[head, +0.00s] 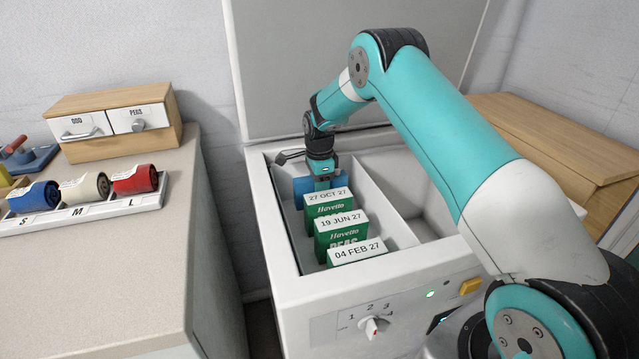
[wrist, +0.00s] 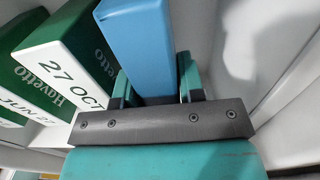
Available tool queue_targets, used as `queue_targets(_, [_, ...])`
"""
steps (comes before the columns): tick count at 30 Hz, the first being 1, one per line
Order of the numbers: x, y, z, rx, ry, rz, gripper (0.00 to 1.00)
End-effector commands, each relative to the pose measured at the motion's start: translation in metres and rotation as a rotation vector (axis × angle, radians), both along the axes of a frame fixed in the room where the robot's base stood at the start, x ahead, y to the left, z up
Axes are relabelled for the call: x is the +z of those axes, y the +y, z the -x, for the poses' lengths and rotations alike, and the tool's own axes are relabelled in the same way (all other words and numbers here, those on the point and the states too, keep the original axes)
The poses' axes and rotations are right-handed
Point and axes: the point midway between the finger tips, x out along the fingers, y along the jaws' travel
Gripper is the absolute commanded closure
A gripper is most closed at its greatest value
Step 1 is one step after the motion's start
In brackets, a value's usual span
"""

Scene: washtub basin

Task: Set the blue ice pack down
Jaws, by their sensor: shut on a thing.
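The blue ice pack (wrist: 138,40) is a flat blue block, held between the two fingers of my gripper (wrist: 152,88) in the wrist view. In the head view the blue ice pack (head: 306,187) is inside the left compartment of the white basin (head: 283,252), towards its back. My gripper (head: 322,182) reaches down into that compartment and is shut on the pack. The pack stands behind the green box labelled 27 OCT 27 (head: 328,207). I cannot tell whether its underside touches the compartment floor.
Green boxes labelled 19 JUN 27 (head: 340,234) and 04 FEB 27 (head: 356,253) stand in front in the same compartment. A divider (head: 378,205) separates it from the right compartment, which looks empty where visible. A counter (head: 95,270) with rolls and drawers stands left.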

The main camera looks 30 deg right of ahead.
Motion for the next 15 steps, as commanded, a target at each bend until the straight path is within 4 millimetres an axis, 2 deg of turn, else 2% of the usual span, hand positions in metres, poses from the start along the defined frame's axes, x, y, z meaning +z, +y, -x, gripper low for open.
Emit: queue_targets(15, [-0.011,0.0,0.0,0.0,-0.001,0.0,0.99])
